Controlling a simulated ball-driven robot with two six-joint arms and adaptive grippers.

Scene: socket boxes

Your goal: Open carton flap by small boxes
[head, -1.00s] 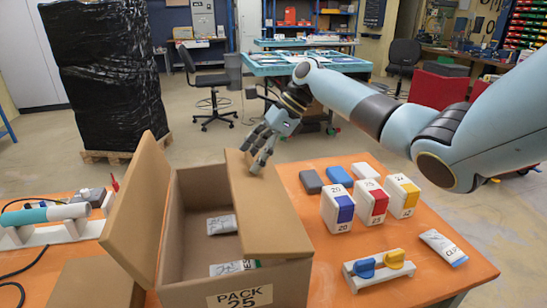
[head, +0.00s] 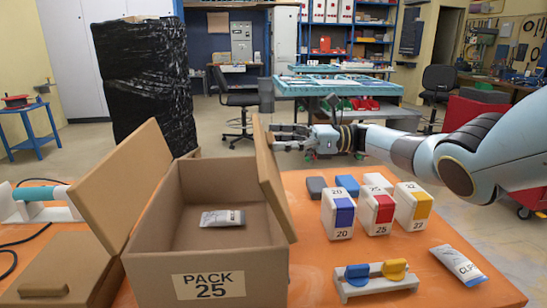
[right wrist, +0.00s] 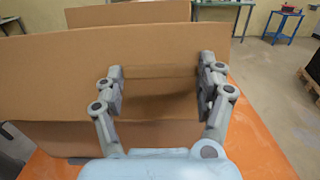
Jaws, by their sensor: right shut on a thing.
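The brown carton (head: 165,225), labelled PACK 25, stands open on the orange table. Its right flap (head: 272,185), beside the small boxes, stands nearly upright. Its left flap (head: 120,185) leans outward to the left. My right gripper (head: 278,137) is at the top of the right flap, on its outer side. In the right wrist view its two fingers (right wrist: 165,85) are on either side of a brown tab (right wrist: 160,72) on the flap, shut on it. Small white boxes with a blue (head: 338,213), red (head: 377,210) and yellow (head: 412,206) band stand right of the carton.
A grey sachet (head: 222,218) lies inside the carton. Another sachet (head: 458,263) lies at the table's right. A stand with blue and yellow knobs (head: 375,280) is at the front. Flat grey, blue and white blocks (head: 347,184) lie behind the small boxes.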

